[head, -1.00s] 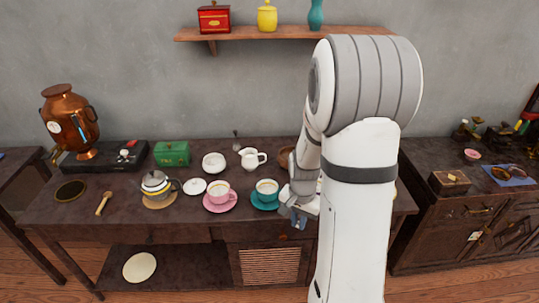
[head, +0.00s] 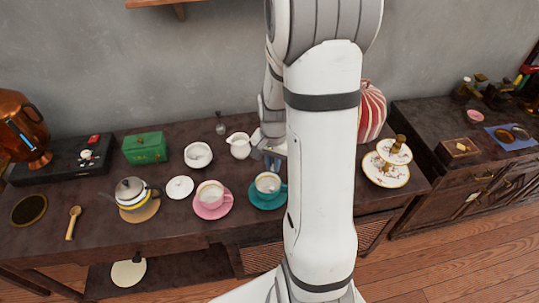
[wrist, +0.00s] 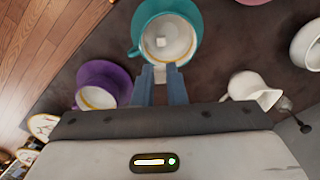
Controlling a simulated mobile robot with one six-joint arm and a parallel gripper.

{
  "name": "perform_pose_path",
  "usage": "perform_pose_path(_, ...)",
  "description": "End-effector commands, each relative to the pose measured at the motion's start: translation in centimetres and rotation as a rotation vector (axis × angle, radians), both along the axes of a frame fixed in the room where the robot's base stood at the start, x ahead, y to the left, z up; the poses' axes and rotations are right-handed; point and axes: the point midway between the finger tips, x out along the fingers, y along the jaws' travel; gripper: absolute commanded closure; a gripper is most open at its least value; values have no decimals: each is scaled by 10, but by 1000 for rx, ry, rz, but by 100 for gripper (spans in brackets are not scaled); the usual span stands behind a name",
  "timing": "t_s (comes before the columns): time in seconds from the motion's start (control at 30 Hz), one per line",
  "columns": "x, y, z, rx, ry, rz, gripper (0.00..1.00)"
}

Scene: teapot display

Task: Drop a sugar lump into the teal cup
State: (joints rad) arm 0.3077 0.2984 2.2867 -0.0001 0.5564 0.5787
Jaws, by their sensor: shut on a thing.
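The teal cup (head: 268,183) stands on its teal saucer (head: 263,203) near the middle of the table. My gripper (wrist: 160,72) is shut on a small pale lump, seen between the two blue-grey fingers, close to the cup's rim. In the head view my gripper (head: 273,158) is just behind the cup, partly covered by my arm. The lump cannot be made out there.
A pink cup (head: 210,193) stands left of the teal one. A purple cup (wrist: 102,97) is on the other side, hidden by my arm in the head view. A milk jug (head: 239,146) and a white bowl (head: 198,155) stand behind. A teapot (head: 131,193) is further left.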

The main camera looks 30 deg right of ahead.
Motion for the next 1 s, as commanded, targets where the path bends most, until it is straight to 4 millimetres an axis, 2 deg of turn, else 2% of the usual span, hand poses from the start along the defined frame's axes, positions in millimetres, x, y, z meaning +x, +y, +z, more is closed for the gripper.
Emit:
perform_pose_path(0.5, 0, -1, -55, 1, 1, -2, 100)
perform_pose_path(0.83, 0, -1, -57, 0, 0, -3, 100)
perform_pose_path(0.87, -1, -1, -57, 0, 0, -3, 88)
perform_pose_path(1.0, 0, -1, -57, 0, 0, -3, 76)
